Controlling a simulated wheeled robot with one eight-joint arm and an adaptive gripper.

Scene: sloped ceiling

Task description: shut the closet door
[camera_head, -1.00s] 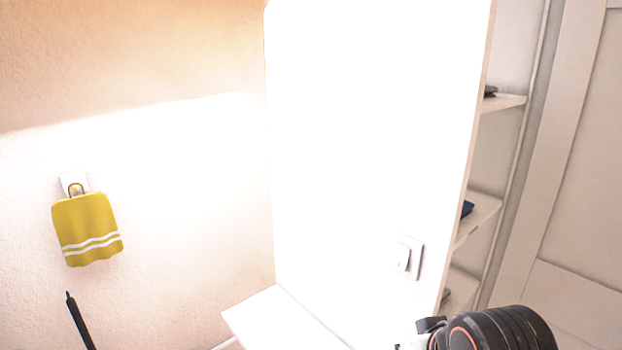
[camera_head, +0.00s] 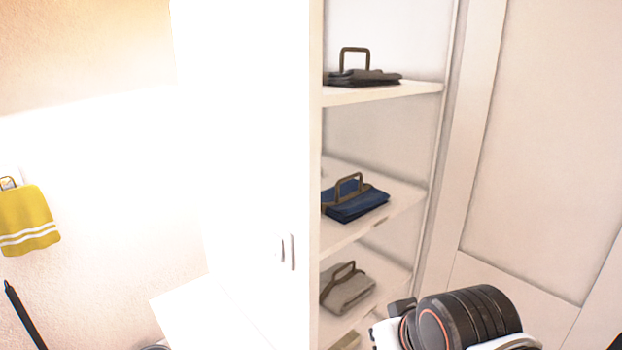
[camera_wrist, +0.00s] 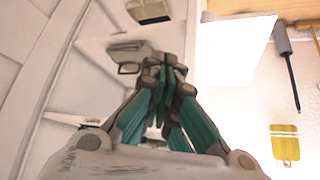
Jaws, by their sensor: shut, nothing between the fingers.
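The closet stands open in the head view, with its white side wall (camera_head: 255,130) on the left and its shelves (camera_head: 385,93) showing. A white framed panel (camera_head: 560,140), which looks like the closet door, stands to the right of the shelves. Its handle and outer edge are not clear. In the wrist view, a white framed panel (camera_wrist: 25,40) shows at the left. My gripper (camera_wrist: 168,65) is shut and empty in the wrist view, in front of the shelves and apart from the panel in the picture. In the head view only part of my arm shows, at the bottom.
The shelves hold a dark folded item (camera_head: 365,77), a blue one (camera_head: 355,200) and a grey one (camera_head: 347,290). A yellow cloth (camera_head: 27,220) hangs on the wall at the left. A white low surface (camera_head: 200,310) juts out beside the closet.

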